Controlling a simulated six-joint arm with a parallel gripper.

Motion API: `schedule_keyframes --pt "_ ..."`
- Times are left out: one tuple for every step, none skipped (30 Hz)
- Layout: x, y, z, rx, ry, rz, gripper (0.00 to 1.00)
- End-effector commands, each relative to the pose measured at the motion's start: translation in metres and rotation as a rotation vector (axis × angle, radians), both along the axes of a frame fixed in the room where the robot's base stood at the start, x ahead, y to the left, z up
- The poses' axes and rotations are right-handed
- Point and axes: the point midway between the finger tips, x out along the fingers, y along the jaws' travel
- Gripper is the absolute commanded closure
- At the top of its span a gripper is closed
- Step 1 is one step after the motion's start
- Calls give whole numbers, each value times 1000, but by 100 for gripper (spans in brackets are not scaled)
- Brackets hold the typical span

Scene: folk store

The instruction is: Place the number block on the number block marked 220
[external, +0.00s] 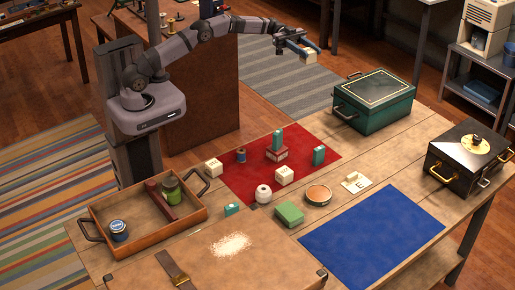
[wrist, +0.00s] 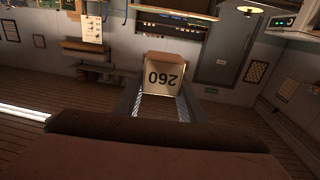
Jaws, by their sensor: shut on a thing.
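My gripper (external: 302,48) is raised high at the back, beyond the far edge of the table. It is shut on a pale number block (external: 310,57). In the wrist view this block (wrist: 163,78) sits between the fingers and its face appears to read 260, upside down.
The blue mat (external: 372,228) is clear.

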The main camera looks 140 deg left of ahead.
Motion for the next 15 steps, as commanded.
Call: schedule_keyframes --pt "0 0 -1 0 0 0 86" --pt "1 0 -2 0 0 -1 86" --pt "1 -1 -4 0 0 -2 86" --pt "2 -1 -7 0 0 -3 86" --pt "3 -2 -9 0 0 -5 86" --pt "4 -2 -13 0 0 -7 86" --pt "5 -3 -16 0 0 -9 86" --pt "6 -4 -18 1 0 -11 86" --pt "8 -6 -22 1 0 -15 86" --pt "10 -7 -24 1 0 -18 86" --pt "11 -9 -27 2 0 -21 86" --pt "14 -11 -30 3 -1 -26 86" --pt "16 -13 -32 4 -1 -30 86" --pt "18 -15 -34 3 -1 -34 86" --pt "21 -19 -38 2 0 -41 86"
